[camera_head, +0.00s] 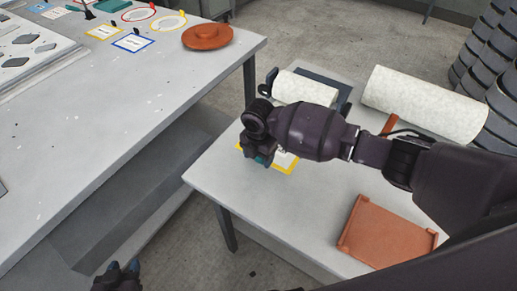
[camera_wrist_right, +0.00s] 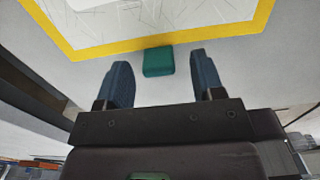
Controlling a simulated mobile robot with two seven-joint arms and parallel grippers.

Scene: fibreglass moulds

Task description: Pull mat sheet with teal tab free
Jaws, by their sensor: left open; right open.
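The mat sheet (camera_head: 290,160) has a yellow border and lies on the smaller grey table, partly hidden under my right arm in the head view. In the right wrist view the sheet (camera_wrist_right: 150,12) shows its white middle with thin fibre lines. Its teal tab (camera_wrist_right: 158,61) sticks out from the yellow edge towards my gripper. My right gripper (camera_wrist_right: 163,80) is open, with one blue finger on each side of the tab and a gap to both. In the head view it hangs over the tab (camera_head: 263,160). My left gripper (camera_head: 123,266) is open and empty at the bottom left, away from the sheet.
Two white rolls (camera_head: 425,104) lie at the back of the small table. An orange tray (camera_head: 388,235) lies at its front right. The larger table (camera_head: 130,95) at left holds an orange disc (camera_head: 208,37) and several bordered sheets (camera_head: 133,43). A floor gap separates the tables.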

